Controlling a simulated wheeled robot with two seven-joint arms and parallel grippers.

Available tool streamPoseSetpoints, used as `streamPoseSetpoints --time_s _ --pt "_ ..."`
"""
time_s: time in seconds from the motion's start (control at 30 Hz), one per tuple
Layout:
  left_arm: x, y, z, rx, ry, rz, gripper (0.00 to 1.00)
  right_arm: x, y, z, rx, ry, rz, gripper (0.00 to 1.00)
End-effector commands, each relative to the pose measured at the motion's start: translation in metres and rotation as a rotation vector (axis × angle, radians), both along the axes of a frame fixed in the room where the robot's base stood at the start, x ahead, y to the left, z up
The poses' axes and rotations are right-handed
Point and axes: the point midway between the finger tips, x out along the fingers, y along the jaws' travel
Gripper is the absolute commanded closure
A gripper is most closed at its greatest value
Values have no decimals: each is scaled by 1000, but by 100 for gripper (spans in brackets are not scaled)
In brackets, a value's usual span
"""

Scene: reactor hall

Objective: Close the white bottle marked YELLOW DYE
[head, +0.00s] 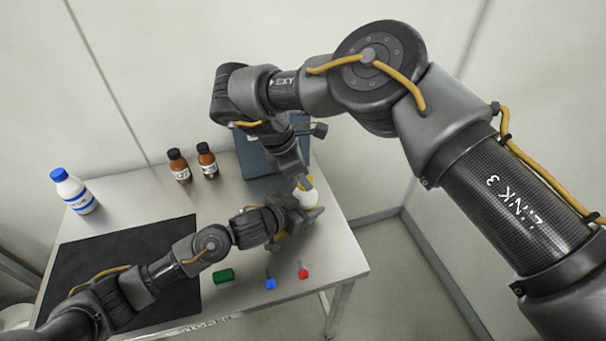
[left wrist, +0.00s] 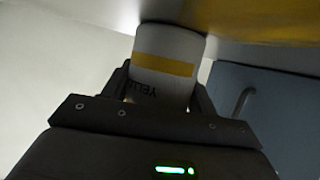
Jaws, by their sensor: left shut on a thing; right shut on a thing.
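The white bottle (head: 308,197) stands at the right of the table, partly hidden by my arms. In the left wrist view the bottle (left wrist: 166,62) shows a yellow band and part of the word YELLOW, upside down. My left gripper (head: 296,214) is shut around its body; its dark fingers (left wrist: 163,95) sit on both sides. The yellow cap (head: 305,184) is at the bottle's mouth. My right gripper (head: 303,178) reaches down from above and is shut on the cap. I cannot tell whether the cap is seated or just above the neck.
A white bottle with a blue cap (head: 76,192) stands at the far left. Two brown bottles (head: 180,166) (head: 207,160) are at the back. A blue box (head: 254,158) stands behind my arms. A green block (head: 224,275), a blue piece (head: 270,283) and a red piece (head: 303,272) lie in front. A black mat (head: 100,240) covers the left.

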Motion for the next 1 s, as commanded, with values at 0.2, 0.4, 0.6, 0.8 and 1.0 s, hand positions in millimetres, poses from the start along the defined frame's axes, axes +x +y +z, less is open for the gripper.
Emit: streamPoseSetpoints --time_s 0.2,0.4,0.6,0.8,1.0 --pt "1 1 0 -1 1 4 100 1 -2 0 -4 -1 0 88" --pt "1 1 0 -1 1 4 100 1 -2 0 -2 0 3 46" --pt "0 1 0 -1 1 3 100 0 -1 0 -1 0 4 46" --pt "0 0 0 -1 1 2 100 1 -1 17 -1 -3 5 46" --pt "0 0 0 0 0 1 100 1 -1 40 0 -3 7 46"
